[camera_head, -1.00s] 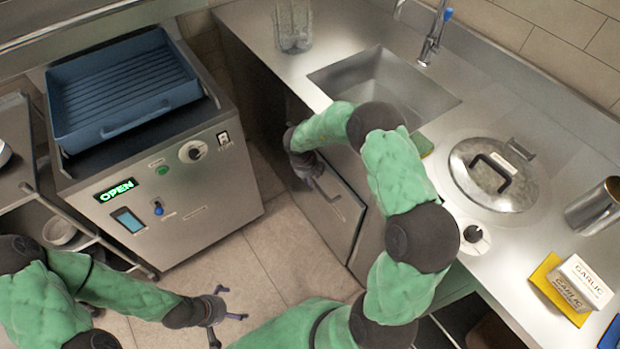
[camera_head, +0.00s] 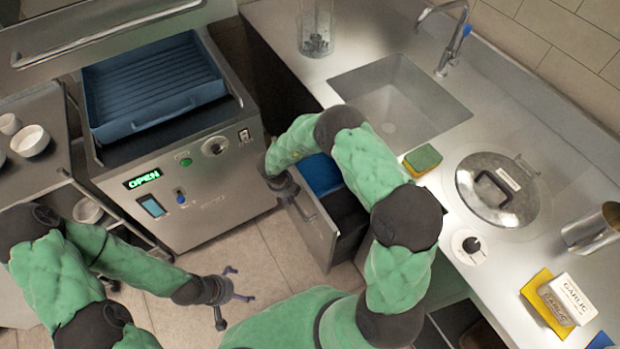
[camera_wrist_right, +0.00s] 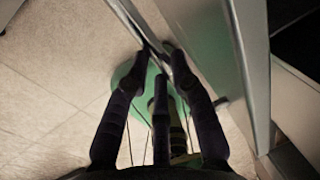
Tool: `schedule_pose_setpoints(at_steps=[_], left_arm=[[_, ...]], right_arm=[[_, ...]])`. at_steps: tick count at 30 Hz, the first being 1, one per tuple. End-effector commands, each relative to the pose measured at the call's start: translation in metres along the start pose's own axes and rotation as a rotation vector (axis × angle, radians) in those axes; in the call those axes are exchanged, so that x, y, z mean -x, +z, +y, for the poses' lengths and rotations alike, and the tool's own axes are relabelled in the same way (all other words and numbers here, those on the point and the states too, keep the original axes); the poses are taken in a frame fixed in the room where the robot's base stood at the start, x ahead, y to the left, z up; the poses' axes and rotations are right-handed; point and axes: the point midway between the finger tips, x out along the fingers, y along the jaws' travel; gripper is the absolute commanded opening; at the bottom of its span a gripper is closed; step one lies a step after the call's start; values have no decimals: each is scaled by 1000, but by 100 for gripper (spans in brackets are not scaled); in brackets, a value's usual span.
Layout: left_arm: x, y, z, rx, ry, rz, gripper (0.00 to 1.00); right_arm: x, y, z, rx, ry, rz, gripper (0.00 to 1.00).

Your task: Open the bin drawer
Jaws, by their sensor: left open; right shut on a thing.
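The bin drawer (camera_head: 316,232) is under the counter below the sink. It stands pulled out, and a blue bin (camera_head: 322,174) and a dark bin show inside it. My right gripper (camera_head: 287,192) is at the top of the drawer's front panel. In the right wrist view its fingers (camera_wrist_right: 160,75) are closed at the handle along the panel edge (camera_wrist_right: 236,60); the exact grip is partly hidden. My left gripper (camera_head: 225,290) is open and empty above the floor, apart from the drawer.
A steel machine (camera_head: 190,200) with a blue tray (camera_head: 150,90) stands left of the drawer. The counter holds a sink (camera_head: 395,100), a sponge (camera_head: 422,159) and a lidded well (camera_head: 495,190). Tiled floor (camera_head: 270,250) is clear before the drawer.

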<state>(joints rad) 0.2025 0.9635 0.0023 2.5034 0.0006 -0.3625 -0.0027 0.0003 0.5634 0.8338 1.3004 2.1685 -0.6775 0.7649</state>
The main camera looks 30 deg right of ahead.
Motion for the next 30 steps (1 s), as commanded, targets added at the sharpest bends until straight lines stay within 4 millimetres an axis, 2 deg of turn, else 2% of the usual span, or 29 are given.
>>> schedule_pose_setpoints(at_steps=[1,6,9,15,21,30], left_arm=[[13,0,4,0,0,0,100],[29,1,10,0,0,0,100],[35,2,13,0,0,0,100],[43,2,16,0,0,0,100],[47,2,17,0,0,0,100],[48,2,17,0,0,-1,100]], right_arm=[[9,-1,21,11,1,2,0],[18,-2,77,9,0,3,0],[22,-2,105,7,-1,3,0],[30,-1,148,4,-2,2,0],[33,-1,171,1,-1,2,0],[34,0,178,-1,0,2,0]])
